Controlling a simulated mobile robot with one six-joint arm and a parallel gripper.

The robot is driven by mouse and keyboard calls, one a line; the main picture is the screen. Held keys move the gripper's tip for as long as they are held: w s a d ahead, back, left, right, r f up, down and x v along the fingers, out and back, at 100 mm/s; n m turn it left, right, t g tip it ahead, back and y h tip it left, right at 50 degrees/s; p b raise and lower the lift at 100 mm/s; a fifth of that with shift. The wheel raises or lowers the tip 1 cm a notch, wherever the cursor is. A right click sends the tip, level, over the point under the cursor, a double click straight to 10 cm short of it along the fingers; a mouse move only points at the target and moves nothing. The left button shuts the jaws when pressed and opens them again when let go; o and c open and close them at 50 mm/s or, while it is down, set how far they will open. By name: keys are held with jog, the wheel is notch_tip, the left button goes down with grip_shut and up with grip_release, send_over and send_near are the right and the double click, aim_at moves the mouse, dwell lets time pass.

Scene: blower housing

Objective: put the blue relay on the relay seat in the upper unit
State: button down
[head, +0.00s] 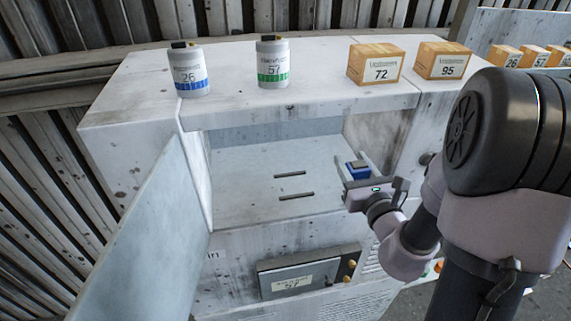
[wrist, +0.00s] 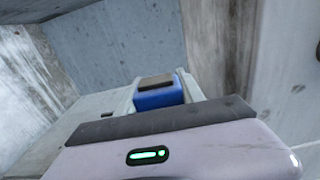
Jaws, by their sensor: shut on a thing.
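The blue relay (head: 356,170) is between the two fingers of my gripper (head: 357,168), which is shut on it. In the wrist view the relay (wrist: 158,92) shows as a blue block with a dark brownish top, between the pale fingers. My gripper is inside the open upper compartment (head: 245,180), near its right wall. Two dark parallel slots or strips (head: 291,174) lie on the compartment floor, to the left of the relay and apart from it. They may be the relay seat; I cannot tell for sure.
An open door (head: 150,235) stands at the left of the compartment. Above it, two white canisters (head: 188,72), (head: 273,65) and several orange boxes (head: 376,65) stand on the cabinet top. A closed lower panel (head: 300,277) has brass-coloured knobs.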

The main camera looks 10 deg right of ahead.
jog(key=shift+w+a+r, duration=0.2)
jog(key=shift+w, duration=0.05)
jog(key=w+a+p, duration=0.1)
jog(key=w+a, duration=0.1)
jog(key=a, duration=0.2)
jog(key=w+a+p, duration=0.2)
jog(key=a, duration=0.2)
jog(key=w+a+f+p, duration=0.1)
jog(key=w+a, duration=0.2)
jog(key=a, duration=0.1)
jog(key=shift+w+a, duration=0.1)
jog(key=shift+a, duration=0.1)
jog(key=shift+a+f, duration=0.15)
jog(key=shift+f, duration=0.2)
jog(key=f, duration=0.2)
jog(key=shift+s+f+p, duration=0.2)
jog(key=shift+f+p, duration=0.15)
jog(key=shift+w+f, duration=0.2)
jog(key=shift+w, duration=0.15)
jog(key=shift+s+f, duration=0.1)
jog(key=shift+s, duration=0.15)
jog(key=c, duration=1.1)
grip_release()
jog(key=o, duration=0.3)
jog(key=shift+o, duration=0.4)
jog(key=shift+w, duration=0.1)
